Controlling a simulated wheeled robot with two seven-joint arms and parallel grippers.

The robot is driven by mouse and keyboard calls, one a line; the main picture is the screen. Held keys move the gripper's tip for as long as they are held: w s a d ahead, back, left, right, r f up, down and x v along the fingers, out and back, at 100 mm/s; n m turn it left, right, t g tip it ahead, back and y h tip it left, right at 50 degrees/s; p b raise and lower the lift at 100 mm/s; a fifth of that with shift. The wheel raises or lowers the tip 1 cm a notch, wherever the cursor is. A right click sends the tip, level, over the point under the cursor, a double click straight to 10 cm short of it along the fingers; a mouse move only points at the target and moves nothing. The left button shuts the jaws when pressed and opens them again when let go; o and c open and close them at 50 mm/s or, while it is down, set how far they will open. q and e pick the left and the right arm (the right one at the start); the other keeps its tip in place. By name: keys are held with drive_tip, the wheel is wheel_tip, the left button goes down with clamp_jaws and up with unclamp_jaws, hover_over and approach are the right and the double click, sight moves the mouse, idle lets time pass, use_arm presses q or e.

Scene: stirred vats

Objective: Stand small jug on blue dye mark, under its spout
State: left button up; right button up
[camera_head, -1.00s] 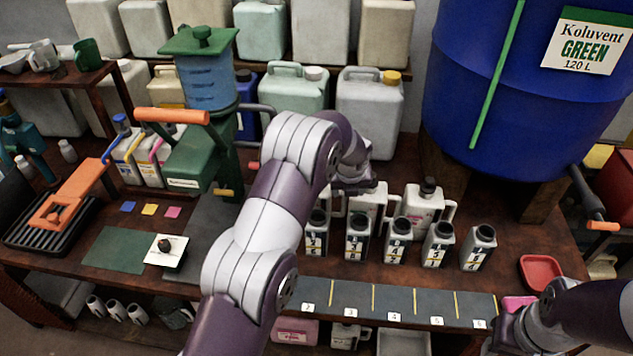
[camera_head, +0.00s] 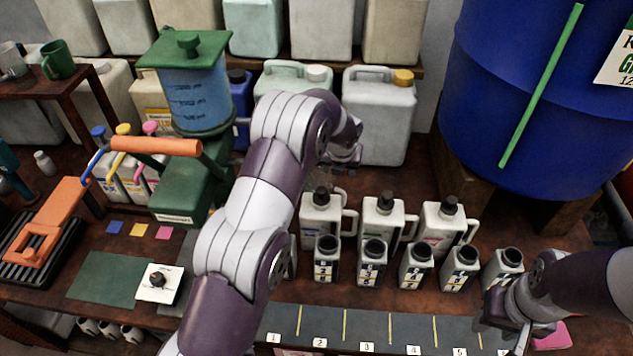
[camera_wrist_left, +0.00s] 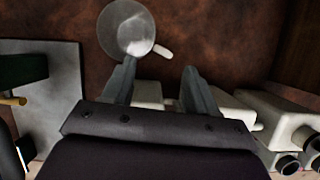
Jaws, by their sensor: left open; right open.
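The blue dye mark (camera_head: 115,228) is a small flat blue square on the bench at left, beside yellow and pink ones, and it is bare. Behind it stand dye containers, one with a blue cap and spout (camera_head: 98,131). A small round grey jug (camera_wrist_left: 127,30) with a pale handle stands on the brown bench in the left wrist view; I cannot pick it out in the head view. My left gripper (camera_wrist_left: 160,66) is open and empty, the jug just beyond its fingertips; in the head view the arm largely hides it. My right gripper (camera_head: 500,322) is at lower right, its fingers barely visible.
Numbered bottles (camera_head: 373,262) and white jugs with dark caps (camera_head: 383,220) fill the bench's right middle. A green-lidded dispenser (camera_head: 192,90), an orange-handled press (camera_head: 155,145) and a blue drum (camera_head: 540,100) stand around. A green mat (camera_head: 108,277) lies at front left.

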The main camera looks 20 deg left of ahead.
use_arm(q)
drive_tip(key=p+x, duration=0.1)
drive_tip(key=x, duration=1.1)
drive_tip(key=shift+a, duration=0.25)
clamp_jaws()
